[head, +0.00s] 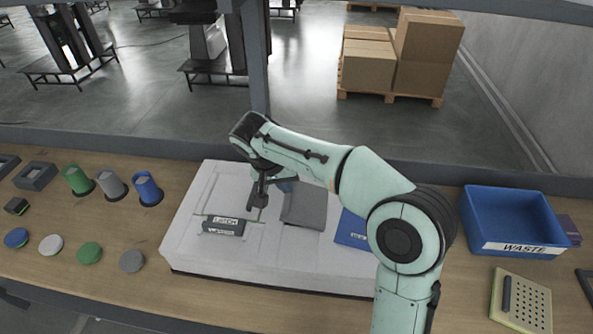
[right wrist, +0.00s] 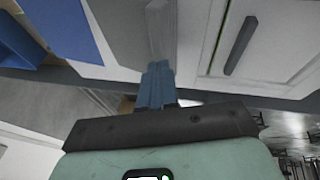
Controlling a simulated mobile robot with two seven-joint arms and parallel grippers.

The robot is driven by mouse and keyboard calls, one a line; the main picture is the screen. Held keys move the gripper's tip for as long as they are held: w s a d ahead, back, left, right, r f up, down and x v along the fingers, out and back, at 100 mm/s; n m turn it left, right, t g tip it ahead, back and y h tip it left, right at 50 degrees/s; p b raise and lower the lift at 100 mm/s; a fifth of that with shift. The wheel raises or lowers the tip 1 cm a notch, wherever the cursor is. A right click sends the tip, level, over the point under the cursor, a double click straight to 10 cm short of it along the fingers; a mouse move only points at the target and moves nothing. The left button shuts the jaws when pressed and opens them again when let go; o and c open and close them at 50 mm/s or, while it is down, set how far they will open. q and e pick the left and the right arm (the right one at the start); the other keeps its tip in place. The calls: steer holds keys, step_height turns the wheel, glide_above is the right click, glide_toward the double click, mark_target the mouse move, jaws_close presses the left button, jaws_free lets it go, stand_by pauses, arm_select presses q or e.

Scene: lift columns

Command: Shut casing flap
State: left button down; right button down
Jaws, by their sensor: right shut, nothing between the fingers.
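A wide white casing (head: 190,250) lies on the wooden bench in the head view. A grey flap panel (head: 306,208) lies on it right of the middle, its exact angle hard to tell. A dark block labelled LATCH (head: 222,226) sits on the left part. My right gripper (head: 287,186) hangs over the casing beside the grey panel, partly hidden by its own wrist. In the right wrist view its blue fingers (right wrist: 157,86) are together and empty, close to a grey strip (right wrist: 159,30); contact cannot be told. My left gripper is not in view.
A blue WASTE bin (head: 515,215) and a perforated tan plate (head: 521,300) stand at right. Several coloured cups, including a blue one (head: 147,188), and flat discs line the left. A blue panel (head: 352,228) lies on the casing's right part. A dark post (head: 257,60) rises behind.

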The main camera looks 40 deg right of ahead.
steer(key=shift+w+a+f, duration=0.4)
steer(key=shift+w+f, duration=0.05)
steer(key=shift+f, duration=0.3)
steer(key=shift+w+a+f, duration=0.1)
steer(key=shift+a+f, duration=0.05)
steer(key=shift+f, duration=0.3)
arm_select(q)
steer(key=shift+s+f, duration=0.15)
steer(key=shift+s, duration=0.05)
arm_select(e)
steer(key=shift+w+a+f, duration=0.2)
steer(key=shift+f, duration=0.15)
